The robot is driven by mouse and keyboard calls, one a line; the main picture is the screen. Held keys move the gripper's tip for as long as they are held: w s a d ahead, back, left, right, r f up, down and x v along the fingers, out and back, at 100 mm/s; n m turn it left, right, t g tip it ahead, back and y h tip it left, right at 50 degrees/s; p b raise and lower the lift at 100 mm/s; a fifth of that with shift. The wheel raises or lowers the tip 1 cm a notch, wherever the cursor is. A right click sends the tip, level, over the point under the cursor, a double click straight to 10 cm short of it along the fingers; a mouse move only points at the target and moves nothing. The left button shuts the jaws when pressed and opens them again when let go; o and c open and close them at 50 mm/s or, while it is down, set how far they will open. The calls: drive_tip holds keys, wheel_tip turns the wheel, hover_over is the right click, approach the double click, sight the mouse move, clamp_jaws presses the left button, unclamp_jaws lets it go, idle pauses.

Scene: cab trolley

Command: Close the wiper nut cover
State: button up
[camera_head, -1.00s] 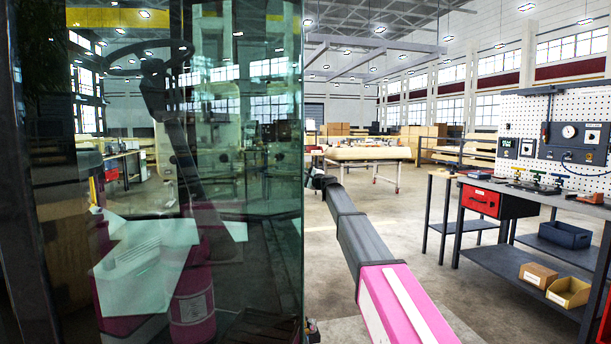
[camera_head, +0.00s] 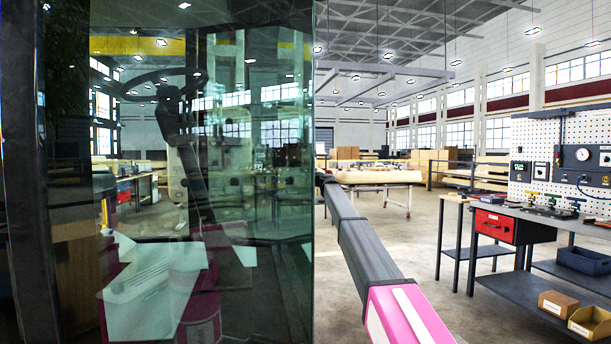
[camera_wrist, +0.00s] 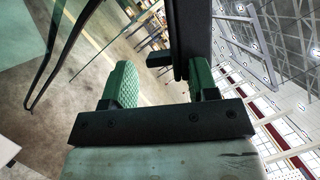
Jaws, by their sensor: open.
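In the wrist view my gripper (camera_wrist: 160,78) is open, with its two green ribbed fingers apart. A dark upright piece (camera_wrist: 186,38) with a small block on its left side stands beyond the fingers, nearer the right one. It overlaps the right finger in the picture, and I cannot tell whether they touch. I cannot tell whether this piece is the wiper arm or the wiper nut cover. In the head view the cab glass (camera_head: 255,190) fills the left half. A steering wheel (camera_head: 160,82) shows in it. My gripper and the nut cover are not discernible there.
A pegboard bench with a red drawer (camera_head: 494,225) stands at the right. A wheeled table (camera_head: 375,177) stands farther back. Open floor (camera_head: 425,255) lies between.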

drive_tip(key=shift+x, duration=1.25)
clamp_jaws()
